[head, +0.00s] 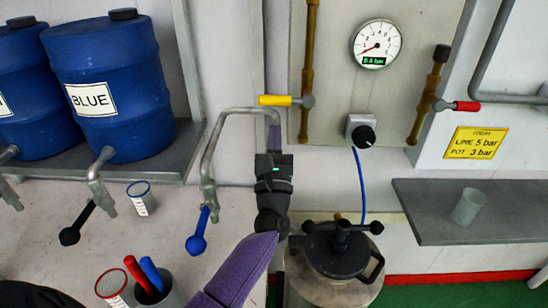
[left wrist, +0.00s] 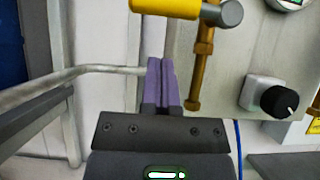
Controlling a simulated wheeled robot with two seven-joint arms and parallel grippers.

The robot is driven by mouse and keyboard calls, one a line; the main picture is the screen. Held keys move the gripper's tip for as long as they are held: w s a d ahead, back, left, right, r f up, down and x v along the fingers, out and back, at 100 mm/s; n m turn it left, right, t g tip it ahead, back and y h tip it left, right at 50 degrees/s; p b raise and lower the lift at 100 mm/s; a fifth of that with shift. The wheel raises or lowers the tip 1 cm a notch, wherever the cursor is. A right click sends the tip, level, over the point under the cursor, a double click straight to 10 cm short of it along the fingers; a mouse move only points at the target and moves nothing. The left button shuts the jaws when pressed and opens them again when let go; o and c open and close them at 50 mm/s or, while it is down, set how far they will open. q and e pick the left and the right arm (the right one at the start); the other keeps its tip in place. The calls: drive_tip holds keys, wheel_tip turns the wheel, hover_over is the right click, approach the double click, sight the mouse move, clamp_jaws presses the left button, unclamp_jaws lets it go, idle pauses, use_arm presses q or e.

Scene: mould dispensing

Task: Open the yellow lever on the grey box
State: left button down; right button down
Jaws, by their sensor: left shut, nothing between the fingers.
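The yellow lever (head: 275,100) sticks out to the left, roughly level, from a metal pivot at the brown pipe on the left side of the grey box (head: 335,85). It also shows at the top of the left wrist view (left wrist: 165,8). My left gripper (head: 273,137) has purple fingers pointing up, just below the lever in the head view. In the left wrist view the fingers (left wrist: 161,80) are together with nothing between them, and a gap shows between their tips and the lever. My right gripper is not in view.
A bent metal spout (head: 208,150) runs close to the left of my left gripper. A gauge (head: 377,44) and black knob (head: 364,136) are on the box. A lidded pot (head: 335,270) stands below. Blue drums (head: 105,90) and cups are left; a red lever (head: 467,106) is right.

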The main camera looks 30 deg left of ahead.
sight(272, 102)
use_arm(q)
drive_tip(key=r, duration=0.1)
drive_tip(key=r+p, duration=0.1)
drive_tip(key=r, duration=0.1)
drive_tip(key=shift+w+a+r, duration=0.1)
drive_tip(key=shift+w+a, duration=0.05)
drive_tip(key=shift+w, duration=0.05)
